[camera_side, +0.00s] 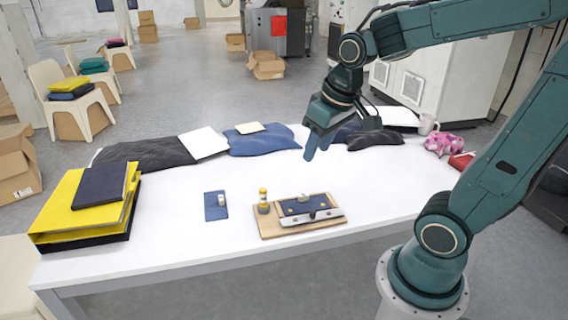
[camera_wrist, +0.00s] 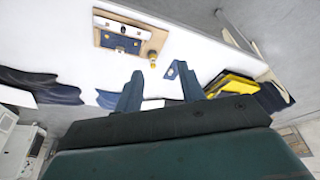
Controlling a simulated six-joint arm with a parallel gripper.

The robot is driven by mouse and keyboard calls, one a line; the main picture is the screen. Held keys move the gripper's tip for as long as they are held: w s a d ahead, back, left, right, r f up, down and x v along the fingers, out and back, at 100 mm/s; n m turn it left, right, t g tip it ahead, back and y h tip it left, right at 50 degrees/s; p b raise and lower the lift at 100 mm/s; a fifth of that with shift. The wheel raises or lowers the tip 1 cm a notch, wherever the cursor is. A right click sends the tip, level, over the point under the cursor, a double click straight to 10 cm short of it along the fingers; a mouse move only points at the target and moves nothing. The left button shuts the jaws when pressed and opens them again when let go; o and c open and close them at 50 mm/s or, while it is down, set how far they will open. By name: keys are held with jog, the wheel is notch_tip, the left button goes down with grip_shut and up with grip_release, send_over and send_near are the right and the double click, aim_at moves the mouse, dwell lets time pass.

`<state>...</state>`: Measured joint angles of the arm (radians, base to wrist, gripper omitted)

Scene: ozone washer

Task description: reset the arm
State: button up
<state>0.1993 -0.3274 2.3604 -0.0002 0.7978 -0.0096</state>
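My gripper (camera_side: 312,148) hangs above the back part of the white table, fingers pointing down, in the side view. In the wrist view my gripper (camera_wrist: 160,80) shows two blue-grey fingers spread apart with nothing held between them. The arm is bent, with its wrist raised over the table and clear of the objects on it. A wooden board (camera_side: 268,232) with a dark blue and white device (camera_side: 305,207) lies at the table's front middle. A yellow-topped post (camera_side: 263,200) stands at the board's left end.
A small blue mat (camera_side: 212,212) with a pale piece lies left of the board. Yellow and dark folders (camera_side: 60,215) are stacked at the table's left end. Dark and blue cloths (camera_side: 258,143) line the back edge. The table's right middle is clear.

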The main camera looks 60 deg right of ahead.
jog(key=s+a+r+n+t, duration=0.2)
jog(key=s+a, duration=0.3)
jog(key=s, duration=0.3)
jog(key=shift+r+y, duration=0.3)
jog(key=shift+r, duration=0.3)
jog(key=shift+a, duration=0.1)
dwell(0.9)
